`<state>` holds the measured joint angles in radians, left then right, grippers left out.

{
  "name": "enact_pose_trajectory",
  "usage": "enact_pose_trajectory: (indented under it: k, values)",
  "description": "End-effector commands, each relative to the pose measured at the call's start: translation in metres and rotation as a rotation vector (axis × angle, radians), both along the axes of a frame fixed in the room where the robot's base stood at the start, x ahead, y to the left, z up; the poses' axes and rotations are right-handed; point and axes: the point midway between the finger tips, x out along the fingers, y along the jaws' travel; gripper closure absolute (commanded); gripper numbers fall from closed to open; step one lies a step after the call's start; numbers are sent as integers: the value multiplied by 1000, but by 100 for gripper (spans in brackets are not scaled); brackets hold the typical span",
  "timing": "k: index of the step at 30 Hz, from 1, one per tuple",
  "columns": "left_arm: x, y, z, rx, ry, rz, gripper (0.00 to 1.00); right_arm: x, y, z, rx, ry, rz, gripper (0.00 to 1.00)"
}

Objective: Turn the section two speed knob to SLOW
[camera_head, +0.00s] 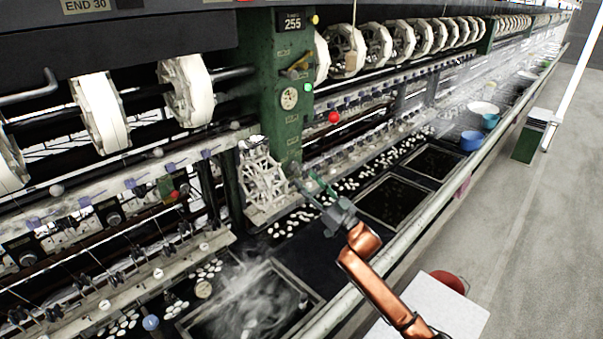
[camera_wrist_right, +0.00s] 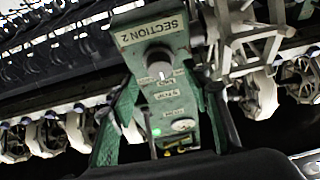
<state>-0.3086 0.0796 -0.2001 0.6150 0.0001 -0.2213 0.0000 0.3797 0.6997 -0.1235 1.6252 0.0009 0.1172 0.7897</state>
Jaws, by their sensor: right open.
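The section two speed knob (camera_wrist_right: 160,62) is a dark round knob with a pale front and a light mark at its lower edge. It sits on a green panel below the "SECTION 2" label (camera_wrist_right: 150,31). Small labels beside and below it are too blurred to read, so its setting is unclear. My right gripper (camera_wrist_right: 170,95) is open, with green fingers either side of the panel; the knob lies ahead between them, apparently untouched. In the head view my right gripper (camera_head: 308,183) is near the foot of the green post (camera_head: 290,125). My left gripper is out of view.
A white spoked reel (camera_head: 262,180) stands just left of my right gripper. The post carries a yellow-handled lever (camera_head: 295,69), a green lamp (camera_head: 308,88) and a dial (camera_head: 289,98). A red ball (camera_head: 334,117) is right of it.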

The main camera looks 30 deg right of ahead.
Motion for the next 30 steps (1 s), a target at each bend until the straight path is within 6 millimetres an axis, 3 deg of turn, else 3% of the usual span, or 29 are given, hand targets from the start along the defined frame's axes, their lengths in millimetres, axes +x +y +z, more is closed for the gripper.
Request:
enact_pose_trajectory:
  k: [5,17,30]
  values:
    - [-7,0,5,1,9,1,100,21,7,10,0,0,-1,56]
    - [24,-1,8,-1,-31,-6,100,28,7,12,0,1,-4,56]
    - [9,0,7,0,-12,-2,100,28,7,12,0,1,-4,85]
